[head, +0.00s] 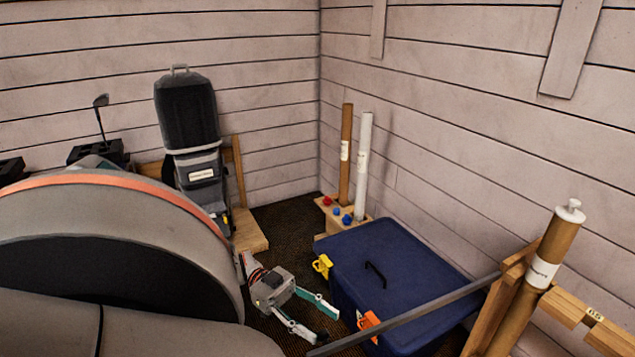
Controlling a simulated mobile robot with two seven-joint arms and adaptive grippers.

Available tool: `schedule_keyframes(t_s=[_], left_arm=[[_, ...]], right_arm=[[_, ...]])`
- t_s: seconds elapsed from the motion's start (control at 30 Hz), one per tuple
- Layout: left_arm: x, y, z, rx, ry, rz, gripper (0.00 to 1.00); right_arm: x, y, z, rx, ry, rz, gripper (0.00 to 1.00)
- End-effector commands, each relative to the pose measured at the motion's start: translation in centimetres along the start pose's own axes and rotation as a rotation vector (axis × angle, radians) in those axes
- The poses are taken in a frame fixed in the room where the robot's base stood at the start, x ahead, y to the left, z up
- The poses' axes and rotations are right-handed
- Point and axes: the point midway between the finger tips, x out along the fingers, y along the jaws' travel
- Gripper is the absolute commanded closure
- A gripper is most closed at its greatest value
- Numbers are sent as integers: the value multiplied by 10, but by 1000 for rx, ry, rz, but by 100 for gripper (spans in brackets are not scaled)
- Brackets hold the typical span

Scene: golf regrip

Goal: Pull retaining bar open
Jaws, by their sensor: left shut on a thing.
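The retaining bar (420,308) is a long, thin grey bar. It runs from the wooden stand (505,296) at the right, across the front of the blue box, to a free end at the bottom middle. A brown tube (530,288) with a white label and white cap leans in the stand beside the bar. My right gripper is not in view.
A blue lidded box (410,262) with yellow and orange latches stands under the bar. Behind it, a wooden holder (345,217) carries a brown and a white tube. A black-and-grey bag (187,125) stands at the back left. Plank walls close the corner.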

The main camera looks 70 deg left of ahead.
Motion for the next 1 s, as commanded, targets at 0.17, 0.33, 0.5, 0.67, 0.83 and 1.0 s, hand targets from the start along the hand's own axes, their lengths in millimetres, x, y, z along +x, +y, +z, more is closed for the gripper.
schedule_keyframes(t_s=[0.17,0.33,0.5,0.67,0.83,1.0], left_arm=[[1,-5,-5,7,10,-7,65],[-7,-5,-5,5,10,-7,65],[-36,-4,-3,5,4,-6,65],[-72,-3,-1,3,2,-5,65],[-100,-2,-1,2,1,-4,65],[-114,-1,-1,4,2,0,65]], right_arm=[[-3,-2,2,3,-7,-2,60],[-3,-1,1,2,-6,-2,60],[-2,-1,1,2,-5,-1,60],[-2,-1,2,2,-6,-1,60],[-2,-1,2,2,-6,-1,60],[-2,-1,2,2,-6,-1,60]])
